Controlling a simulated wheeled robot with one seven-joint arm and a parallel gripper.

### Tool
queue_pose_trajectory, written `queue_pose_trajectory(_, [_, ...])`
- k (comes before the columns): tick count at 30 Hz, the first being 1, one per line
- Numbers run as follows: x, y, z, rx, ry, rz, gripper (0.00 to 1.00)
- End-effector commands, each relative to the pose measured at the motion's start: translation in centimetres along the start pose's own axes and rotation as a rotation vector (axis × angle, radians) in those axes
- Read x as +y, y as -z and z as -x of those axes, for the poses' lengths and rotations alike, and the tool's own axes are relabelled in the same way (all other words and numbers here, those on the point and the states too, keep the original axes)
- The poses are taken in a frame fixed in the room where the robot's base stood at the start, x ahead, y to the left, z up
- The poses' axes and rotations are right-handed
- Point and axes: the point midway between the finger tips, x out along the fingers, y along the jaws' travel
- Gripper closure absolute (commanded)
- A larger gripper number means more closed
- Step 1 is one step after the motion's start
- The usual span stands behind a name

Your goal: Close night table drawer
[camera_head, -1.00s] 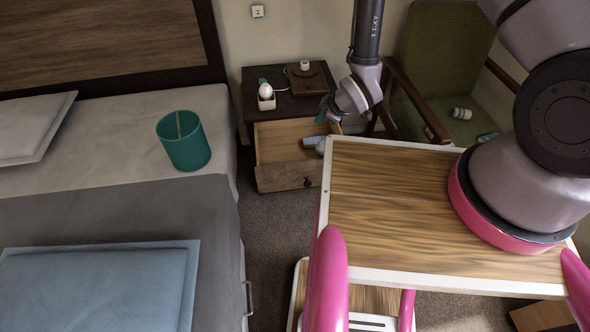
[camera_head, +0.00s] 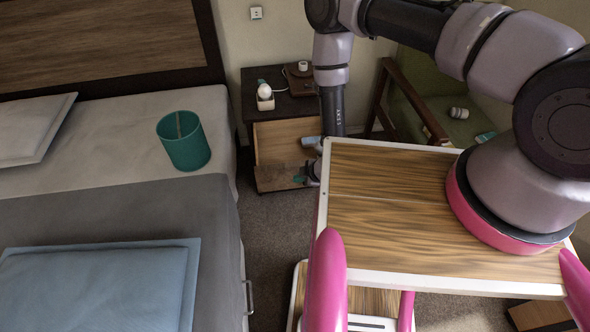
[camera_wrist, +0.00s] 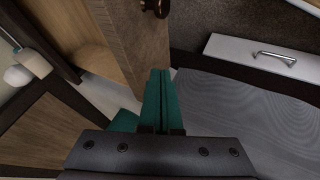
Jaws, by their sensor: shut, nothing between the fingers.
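The night table (camera_head: 290,106) stands against the wall right of the bed, and its drawer (camera_head: 270,180) is pulled out. In the wrist view, the shut fingers (camera_wrist: 160,74) overlap the lower part of the wooden drawer front (camera_wrist: 128,40), whose dark knob (camera_wrist: 155,6) shows at the top. I cannot tell whether the fingers touch the front.
A green armchair (camera_head: 415,110) stands right. Carpet (camera_head: 275,235) is free in front.

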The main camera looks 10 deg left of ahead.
Motion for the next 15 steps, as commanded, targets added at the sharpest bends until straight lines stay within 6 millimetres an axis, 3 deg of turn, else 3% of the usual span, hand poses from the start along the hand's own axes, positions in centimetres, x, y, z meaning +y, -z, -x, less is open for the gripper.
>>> queue_pose_trajectory(2, [0.0,0.0,-1.6,0.0,-0.001,0.001,1.0])
queue_pose_trajectory(6, [2.2,0.1,-2.4,0.001,-0.002,0.0,1.0])
queue_pose_trajectory(15, [3.6,0.0,-3.1,0.0,0.001,0.0,1.0])
